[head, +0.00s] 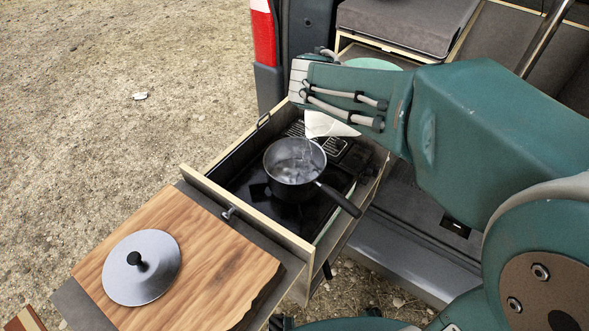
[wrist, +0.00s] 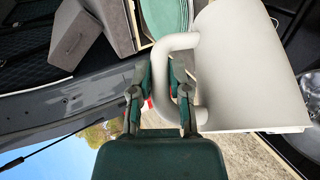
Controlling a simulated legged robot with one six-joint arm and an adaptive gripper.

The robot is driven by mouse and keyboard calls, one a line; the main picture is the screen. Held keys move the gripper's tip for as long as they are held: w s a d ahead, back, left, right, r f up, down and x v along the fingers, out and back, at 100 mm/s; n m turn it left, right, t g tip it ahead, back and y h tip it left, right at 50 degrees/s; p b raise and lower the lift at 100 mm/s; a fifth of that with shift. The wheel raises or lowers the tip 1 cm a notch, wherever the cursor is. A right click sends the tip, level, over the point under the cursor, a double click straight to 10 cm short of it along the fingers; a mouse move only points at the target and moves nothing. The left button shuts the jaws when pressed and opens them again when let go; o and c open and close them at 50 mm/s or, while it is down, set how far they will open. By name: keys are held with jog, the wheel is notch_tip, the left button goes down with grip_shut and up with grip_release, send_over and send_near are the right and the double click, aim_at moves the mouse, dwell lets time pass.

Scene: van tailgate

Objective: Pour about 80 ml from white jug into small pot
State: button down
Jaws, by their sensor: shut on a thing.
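The white jug (head: 325,125) is tilted above the small pot, mostly hidden behind my arm in the head view. Clear liquid shows between its lip and the pot. In the wrist view the jug (wrist: 245,65) lies on its side, and my gripper (wrist: 160,80) is shut on its handle. The small dark pot (head: 295,178) sits upright on the stove in the pull-out drawer, with its black handle toward the lower right. Water shows inside it; the level is hard to tell.
A round lid (head: 142,268) with a black knob lies on the wooden board (head: 215,275) at the front left. The black stove (head: 250,190) fills the drawer, whose wooden edge (head: 245,216) stands in front. A pale green round item (head: 372,63) is partly hidden behind my arm.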

jog(key=shift+s+a+r+h, duration=0.1)
jog(key=shift+a+r+h, duration=0.15)
jog(key=shift+r+h, duration=0.05)
dwell(0.7)
jog(key=shift+d+f, duration=0.15)
jog(key=shift+d, duration=0.1)
jog(key=d+f+g+y, duration=0.1)
jog(key=w+d+f+g+y, duration=0.1)
jog(key=f+y, duration=0.1)
jog(key=shift+w+d+f+m, duration=0.15)
jog(key=shift+w+f+m, duration=0.1)
jog(key=shift+m, duration=0.15)
jog(key=shift+w+d+f+m+g+y+b, duration=0.15)
jog(key=shift+w+d+f+g+y+b, duration=0.2)
jog(key=shift+d+f+y+b, duration=0.35)
jog(key=shift+w+d+f+m+g+y+b, duration=0.15)
jog(key=shift+w+d+f+g+y+b, duration=0.25)
jog(key=shift+d+f+b, duration=0.35)
jog(key=shift+a+f, duration=0.1)
jog(key=shift+f, duration=0.1)
jog(key=w+d+f+m+g+y+b, duration=0.1)
jog(key=w+d+f+g+y+b, duration=0.1)
jog(key=d+f+y+b, duration=0.2)
jog(key=shift+w+f+g+y+b, duration=0.2)
jog(key=shift+f+g+y+b, duration=0.15)
jog(key=shift+f, duration=1.1)
